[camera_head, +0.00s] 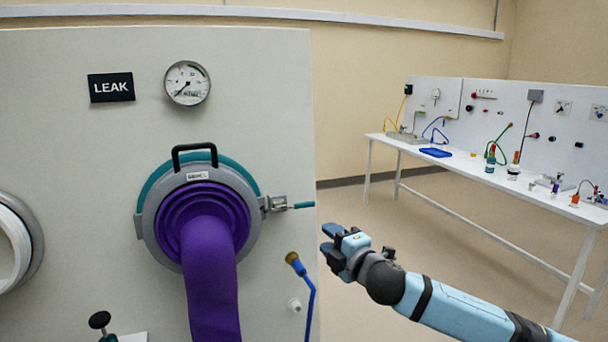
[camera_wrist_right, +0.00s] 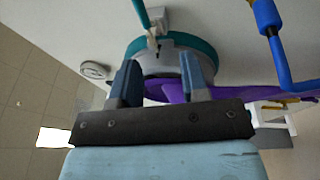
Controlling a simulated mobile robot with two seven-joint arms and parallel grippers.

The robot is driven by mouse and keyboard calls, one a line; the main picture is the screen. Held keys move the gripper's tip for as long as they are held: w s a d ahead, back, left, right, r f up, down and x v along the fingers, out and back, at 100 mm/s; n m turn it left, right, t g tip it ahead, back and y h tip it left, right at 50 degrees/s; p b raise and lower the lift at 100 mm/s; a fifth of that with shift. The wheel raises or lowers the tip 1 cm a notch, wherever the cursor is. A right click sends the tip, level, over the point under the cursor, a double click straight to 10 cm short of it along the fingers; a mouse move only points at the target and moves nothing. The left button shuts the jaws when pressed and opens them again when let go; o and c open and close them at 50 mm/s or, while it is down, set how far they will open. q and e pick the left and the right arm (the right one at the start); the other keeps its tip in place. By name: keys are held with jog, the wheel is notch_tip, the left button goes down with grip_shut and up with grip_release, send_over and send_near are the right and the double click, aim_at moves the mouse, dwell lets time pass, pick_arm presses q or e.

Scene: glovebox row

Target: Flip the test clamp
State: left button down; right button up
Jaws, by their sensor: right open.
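The test clamp (camera_head: 278,203) is a small metal latch with a teal lever, mounted at the right rim of the round glove port (camera_head: 150,225). Its lever points right, roughly level, in the head view. The clamp also shows in the right wrist view (camera_wrist_right: 153,38), beyond the fingertips, with the teal lever running to the top edge. My right gripper (camera_head: 329,238) is open and empty, to the right of and a little below the clamp, apart from it. Its two fingers also show in the right wrist view (camera_wrist_right: 160,70). My left gripper is not in view.
A purple glove (camera_head: 210,270) hangs from the port. A blue hose with a brass end (camera_head: 308,290) is below the clamp. A gauge (camera_head: 187,83) and LEAK sign (camera_head: 110,87) are above. A white bench (camera_head: 470,168) with small items stands at the right. Floor between is clear.

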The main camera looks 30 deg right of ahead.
aim_at(307, 206)
jog(key=w+r+p, duration=0.1)
jog(key=w, duration=0.3)
jog(key=w+d+r, duration=0.1)
jog(key=w, duration=0.4)
jog(key=w+r+p, duration=0.1)
jog(key=w, duration=0.4)
jog(key=shift+w+d+r+p, duration=0.15)
jog(key=shift+d+p, duration=0.15)
jog(key=shift+d, duration=0.05)
jog(key=shift+c, duration=0.2)
grip_shut()
